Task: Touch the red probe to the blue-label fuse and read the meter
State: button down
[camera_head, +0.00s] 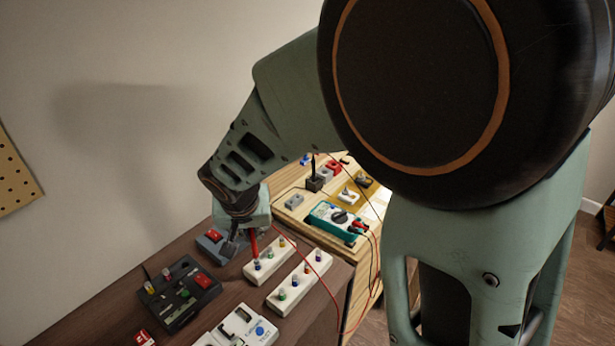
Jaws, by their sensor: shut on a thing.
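My gripper (242,240) is shut on the red probe (254,244) and holds it point down above the left end of the rear white fuse block (262,273). The tip is close to the leftmost fuse (257,265), which looks blue-banded; I cannot tell whether they touch. Several small fuses with coloured bands stand in this block and in the front white block (286,302). The bands are too small to name surely. The teal meter (325,222) lies on the light wood surface behind, with a dark dial; its display is too small to read.
A red lead (322,285) loops from the probe across the bench. A black fixture (182,298) with a red button, a grey box (214,245) with a red switch and a white device (244,330) surround the blocks. My arm hides much of the right side.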

jog(key=shift+r, duration=0.1)
dwell(0.6)
jog(key=shift+r+p, duration=1.65)
jog(key=shift+r, duration=1.3)
